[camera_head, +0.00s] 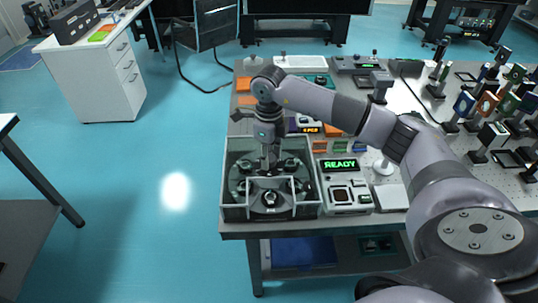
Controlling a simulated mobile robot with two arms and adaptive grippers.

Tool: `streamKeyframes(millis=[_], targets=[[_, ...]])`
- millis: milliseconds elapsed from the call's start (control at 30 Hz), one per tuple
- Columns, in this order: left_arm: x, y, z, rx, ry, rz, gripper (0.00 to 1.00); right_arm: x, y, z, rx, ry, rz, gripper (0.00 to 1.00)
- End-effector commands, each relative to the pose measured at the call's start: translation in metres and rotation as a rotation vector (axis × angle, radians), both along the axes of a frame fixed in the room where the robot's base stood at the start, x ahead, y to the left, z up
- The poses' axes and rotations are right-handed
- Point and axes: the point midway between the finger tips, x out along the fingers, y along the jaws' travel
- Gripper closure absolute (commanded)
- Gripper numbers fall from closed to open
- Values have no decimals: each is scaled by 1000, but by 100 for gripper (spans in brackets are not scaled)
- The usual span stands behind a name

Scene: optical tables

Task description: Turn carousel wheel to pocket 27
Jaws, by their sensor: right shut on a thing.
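The dark round carousel wheel (255,205) lies inside a clear-walled box (233,214) at the front left corner of the optical table. Several dark round parts stand around it. My right gripper (269,165) points straight down into the box from above and is shut at the wheel's middle. The fingertips are small and dark, so the exact grip is hard to see. The pocket numbers are too small to read. A device beside the box has a green display (339,163) that reads READY. My left gripper is not in view.
My right arm spans the table from the lower right. Several optics mounts on posts crowd the table's right side. A white drawer cabinet (115,75) stands at the upper left; the blue floor between is clear.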

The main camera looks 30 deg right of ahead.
Motion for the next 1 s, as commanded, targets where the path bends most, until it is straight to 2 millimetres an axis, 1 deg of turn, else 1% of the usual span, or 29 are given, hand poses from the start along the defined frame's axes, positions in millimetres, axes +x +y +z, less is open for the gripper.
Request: streamKeyframes(millis=[267, 300, 600, 867, 1000], targets=[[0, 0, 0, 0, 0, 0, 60, 1, -1, 2, -1, -3, -1, 100], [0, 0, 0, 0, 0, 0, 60, 1, -1, 2, -1, -3, -1, 65], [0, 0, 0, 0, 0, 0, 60, 0, 0, 1, 0, -1, 0, 46], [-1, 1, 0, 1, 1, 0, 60, 0, 0, 0, 0, -1, 1, 46], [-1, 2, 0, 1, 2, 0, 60, 1, 0, 9, 0, -4, 0, 46]])
